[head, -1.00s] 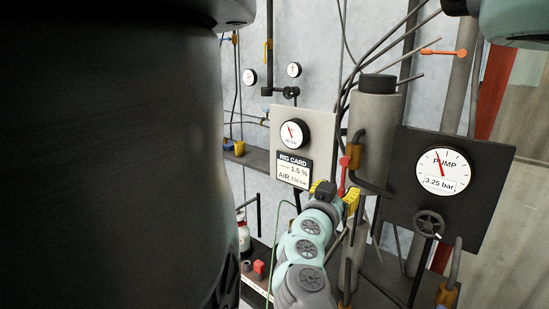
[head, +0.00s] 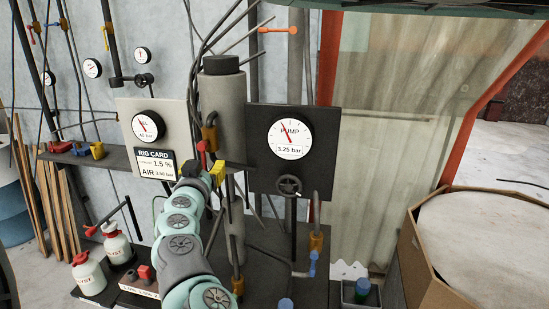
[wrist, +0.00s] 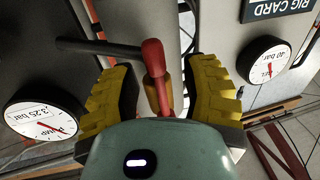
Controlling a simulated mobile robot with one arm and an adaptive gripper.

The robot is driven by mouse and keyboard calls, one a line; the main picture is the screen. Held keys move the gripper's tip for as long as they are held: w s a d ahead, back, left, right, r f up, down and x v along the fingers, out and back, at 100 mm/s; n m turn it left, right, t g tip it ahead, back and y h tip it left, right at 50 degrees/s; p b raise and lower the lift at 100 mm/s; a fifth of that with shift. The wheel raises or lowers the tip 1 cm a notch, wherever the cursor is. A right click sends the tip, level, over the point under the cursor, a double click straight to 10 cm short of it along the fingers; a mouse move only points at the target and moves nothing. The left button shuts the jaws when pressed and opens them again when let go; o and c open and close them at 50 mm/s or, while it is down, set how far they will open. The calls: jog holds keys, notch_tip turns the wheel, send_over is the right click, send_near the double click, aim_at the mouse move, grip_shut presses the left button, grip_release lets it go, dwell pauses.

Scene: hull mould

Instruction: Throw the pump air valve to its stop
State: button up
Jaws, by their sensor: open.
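A lever with a red grip (wrist: 153,60), which I take to be the air valve, stands between the two yellow fingers of my gripper (wrist: 160,95) in the wrist view. The fingers are spread apart, and I cannot tell whether either touches the lever. In the head view the red grip (head: 202,152) shows just above my gripper (head: 205,170), beside the grey cylinder. The lever's lower end is hidden behind my gripper and arm. The pump gauge (head: 290,139) on its black panel reads 3.25 bar.
A black handwheel (head: 289,185) sits under the pump gauge. The rig card (head: 156,164) and a 40 bar gauge (head: 148,126) are on the pale panel to the left. Hoses and pipes crowd around the cylinder (head: 222,95). White bottles (head: 88,274) stand lower left.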

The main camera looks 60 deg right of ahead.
grip_shut()
dwell(0.3)
